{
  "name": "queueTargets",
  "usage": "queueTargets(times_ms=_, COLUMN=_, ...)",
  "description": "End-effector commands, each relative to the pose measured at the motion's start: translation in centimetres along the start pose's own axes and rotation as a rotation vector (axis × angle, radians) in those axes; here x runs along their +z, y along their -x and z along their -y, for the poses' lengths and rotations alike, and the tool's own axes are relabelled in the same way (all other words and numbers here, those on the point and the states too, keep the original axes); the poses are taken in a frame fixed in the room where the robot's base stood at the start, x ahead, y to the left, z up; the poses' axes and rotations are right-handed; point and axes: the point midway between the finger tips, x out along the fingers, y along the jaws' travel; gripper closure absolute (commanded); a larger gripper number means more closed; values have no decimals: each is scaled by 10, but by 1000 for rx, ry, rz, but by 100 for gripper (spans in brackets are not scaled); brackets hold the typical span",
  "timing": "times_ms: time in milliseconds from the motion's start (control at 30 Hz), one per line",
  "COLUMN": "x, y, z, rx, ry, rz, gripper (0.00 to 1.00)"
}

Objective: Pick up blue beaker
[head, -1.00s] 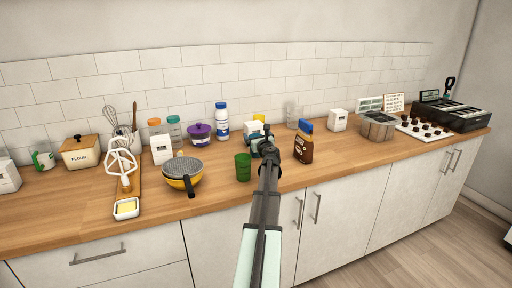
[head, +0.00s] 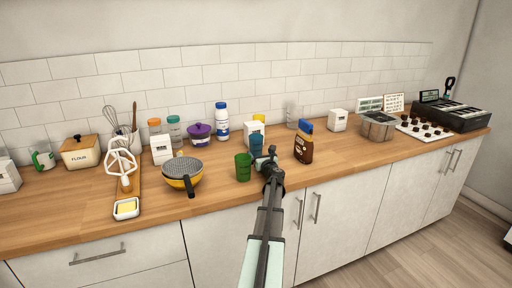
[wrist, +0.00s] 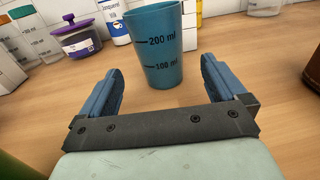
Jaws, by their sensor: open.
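The blue beaker (head: 256,145) stands upright on the wooden counter, just beyond my gripper. In the wrist view the blue beaker (wrist: 157,48) shows its 200 ml and 100 ml marks, ahead of the fingertips and centred between their lines. My gripper (wrist: 157,72) is open, its two blue fingers spread with bare counter between them. In the head view my gripper (head: 268,160) is low over the counter, in front of the beaker and partly covering its lower part.
A green cup (head: 243,167) stands close on the left of my gripper. A brown bottle with a blue cap (head: 304,145) stands on the right. A white box (head: 254,128) is behind the beaker. A yellow grater bowl (head: 181,180) sits further left.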

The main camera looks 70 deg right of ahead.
Motion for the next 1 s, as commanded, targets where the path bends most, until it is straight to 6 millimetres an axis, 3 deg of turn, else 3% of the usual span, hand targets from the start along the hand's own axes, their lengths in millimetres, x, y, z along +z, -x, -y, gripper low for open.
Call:
queueTargets(times_ms=533, x=0, y=-71, z=1, rx=0, ry=0, rz=0, gripper=2)
queueTargets(times_ms=833, x=1, y=-74, z=0, rx=0, ry=0, rz=0, gripper=2)
queueTargets(times_ms=1000, x=1, y=-74, z=0, rx=0, ry=0, rz=0, gripper=19)
